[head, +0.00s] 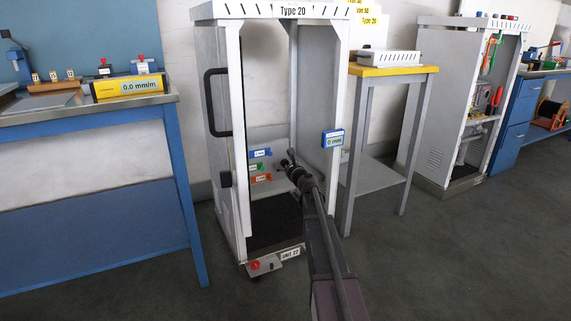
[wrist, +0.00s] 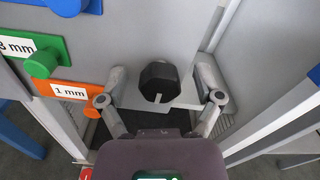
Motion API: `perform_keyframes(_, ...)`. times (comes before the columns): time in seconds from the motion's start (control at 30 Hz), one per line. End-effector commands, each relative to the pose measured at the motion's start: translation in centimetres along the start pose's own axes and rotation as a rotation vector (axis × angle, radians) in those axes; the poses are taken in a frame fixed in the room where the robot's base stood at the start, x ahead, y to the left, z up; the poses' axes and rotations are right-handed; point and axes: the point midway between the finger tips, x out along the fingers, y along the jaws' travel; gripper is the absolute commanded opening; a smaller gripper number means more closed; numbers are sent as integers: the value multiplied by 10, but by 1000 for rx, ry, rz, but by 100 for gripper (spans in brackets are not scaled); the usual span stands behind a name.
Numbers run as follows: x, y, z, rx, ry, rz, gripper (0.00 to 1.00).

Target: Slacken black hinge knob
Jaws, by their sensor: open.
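A black faceted knob (wrist: 160,80) with a pale mark on its lower face sits on a light grey bracket (wrist: 130,98) in the wrist view. My gripper (wrist: 162,84) is open, with one finger to the left of this knob and one to the right. Gaps show on both sides, so the fingers do not touch it. In the head view my gripper (head: 290,159) reaches into the front of the grey frame (head: 235,120) marked Type 20. The knob between the fingers cannot be made out there. Another black knob (head: 226,179) shows on the frame's left side.
A green tag (wrist: 42,62) and an orange 1 mm tag (wrist: 75,90) are close left of my gripper. A blue gauge (head: 333,138) hangs on the frame's right post. A yellow-topped table (head: 395,70) stands right, a blue bench (head: 90,115) left. Floor is clear at front right.

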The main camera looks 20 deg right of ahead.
Motion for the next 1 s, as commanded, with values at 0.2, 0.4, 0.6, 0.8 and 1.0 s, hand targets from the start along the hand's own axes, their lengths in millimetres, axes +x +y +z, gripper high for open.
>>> perform_keyframes(0.2,0,0,0,0,0,0,84)
perform_keyframes(0.4,0,1,0,0,0,1,34)
perform_keyframes(0.6,2,-7,-2,0,-1,2,1)
perform_keyframes(0.8,1,-1,0,-10,0,-2,1)
perform_keyframes(1.0,1,0,0,-61,0,-2,1)
